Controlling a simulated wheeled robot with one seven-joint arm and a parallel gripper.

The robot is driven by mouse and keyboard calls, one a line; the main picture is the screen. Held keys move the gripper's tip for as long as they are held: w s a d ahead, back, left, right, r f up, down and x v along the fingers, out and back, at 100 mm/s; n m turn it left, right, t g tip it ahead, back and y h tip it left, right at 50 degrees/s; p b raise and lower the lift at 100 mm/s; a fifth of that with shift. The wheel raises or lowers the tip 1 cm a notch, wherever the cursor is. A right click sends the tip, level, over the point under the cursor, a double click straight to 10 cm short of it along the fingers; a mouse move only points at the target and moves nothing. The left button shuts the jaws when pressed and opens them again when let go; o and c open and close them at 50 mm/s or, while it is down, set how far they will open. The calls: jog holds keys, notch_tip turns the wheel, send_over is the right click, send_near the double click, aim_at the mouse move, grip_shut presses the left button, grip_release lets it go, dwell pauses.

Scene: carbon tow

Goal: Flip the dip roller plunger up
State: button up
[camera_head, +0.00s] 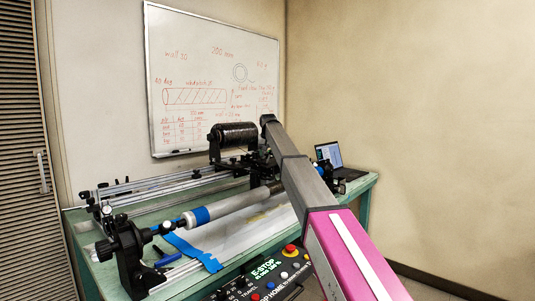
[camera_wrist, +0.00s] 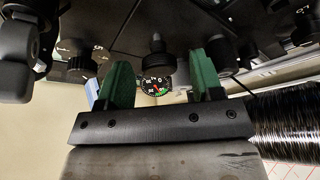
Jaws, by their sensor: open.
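My gripper (camera_wrist: 161,82) shows in the wrist view with its two green fingers apart and nothing between them in contact. A black ribbed knob (camera_wrist: 155,46), which looks like the dip roller plunger, stands beyond the fingertips, in line with the gap. A small round dial gauge (camera_wrist: 155,84) with a red needle shows in the gap. Whether the plunger is up or down I cannot tell. In the head view the dark carriage of the winding machine (camera_head: 258,165) is partly covered by my arm, and my gripper is hidden there.
A black tow spool (camera_head: 233,136) sits above the carriage and shows at right in the wrist view (camera_wrist: 288,126). More black knobs (camera_wrist: 76,60) flank the gap. A grey mandrel (camera_head: 235,203) spans the green table. A laptop (camera_head: 329,154) stands behind at right.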

grip_shut()
notch_tip(320, 180, up, 12)
jog(key=shift+f, duration=0.25)
grip_release()
jog(key=shift+r, duration=0.1)
jog(key=v, duration=1)
jog(key=shift+r, duration=0.3)
jog(key=shift+s, duration=0.1)
